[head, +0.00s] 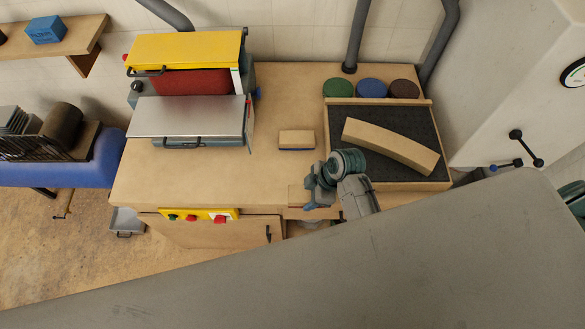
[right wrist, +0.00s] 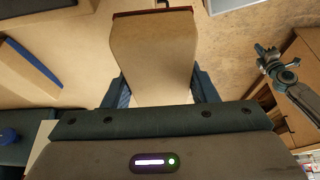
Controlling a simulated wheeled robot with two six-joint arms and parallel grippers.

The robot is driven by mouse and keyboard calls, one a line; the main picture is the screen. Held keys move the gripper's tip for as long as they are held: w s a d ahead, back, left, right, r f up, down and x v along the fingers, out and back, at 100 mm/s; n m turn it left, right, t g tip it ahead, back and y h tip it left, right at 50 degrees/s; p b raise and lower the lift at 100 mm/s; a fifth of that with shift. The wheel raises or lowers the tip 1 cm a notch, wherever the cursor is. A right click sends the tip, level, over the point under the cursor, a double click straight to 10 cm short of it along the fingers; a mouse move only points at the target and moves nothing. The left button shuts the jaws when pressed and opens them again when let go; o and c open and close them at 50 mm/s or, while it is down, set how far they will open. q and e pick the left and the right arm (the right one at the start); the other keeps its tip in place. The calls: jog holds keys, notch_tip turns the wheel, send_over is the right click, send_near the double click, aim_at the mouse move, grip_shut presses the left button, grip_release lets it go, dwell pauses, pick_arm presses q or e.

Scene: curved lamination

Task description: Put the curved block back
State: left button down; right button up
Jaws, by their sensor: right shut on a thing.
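My right gripper (head: 313,198) is by the front edge of the bench, left of the tray's front corner. In the right wrist view my right gripper (right wrist: 160,98) is shut on a tan block (right wrist: 152,50) with a dark red edge at its far end, which I take to be the curved block. Its curve is hard to make out. In the head view only a small part of it shows beside the fingers. My left gripper (right wrist: 268,58) appears small at the right of the wrist view; its opening cannot be made out.
A long curved wooden piece (head: 390,147) lies on the dark-lined tray (head: 395,183). A blue-soled block (head: 297,138) stands left of it. Green, blue and brown discs (head: 372,88) sit behind the tray. A yellow-topped sander (head: 185,50) fills the bench's left.

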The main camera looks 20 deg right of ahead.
jog(key=p, duration=0.3)
send_over(293, 175)
jog(key=d, duration=0.1)
jog(key=shift+s+d+f, duration=0.1)
jog(key=shift+s+f, duration=0.15)
jog(key=shift+f, duration=0.2)
jog(key=shift+w+f+p, duration=0.1)
jog(key=shift+f+p, duration=0.2)
jog(key=shift+f, duration=0.15)
jog(key=shift+f+p, duration=0.45)
jog(key=shift+f, duration=0.9)
jog(key=shift+f, duration=0.15)
jog(key=o, duration=1)
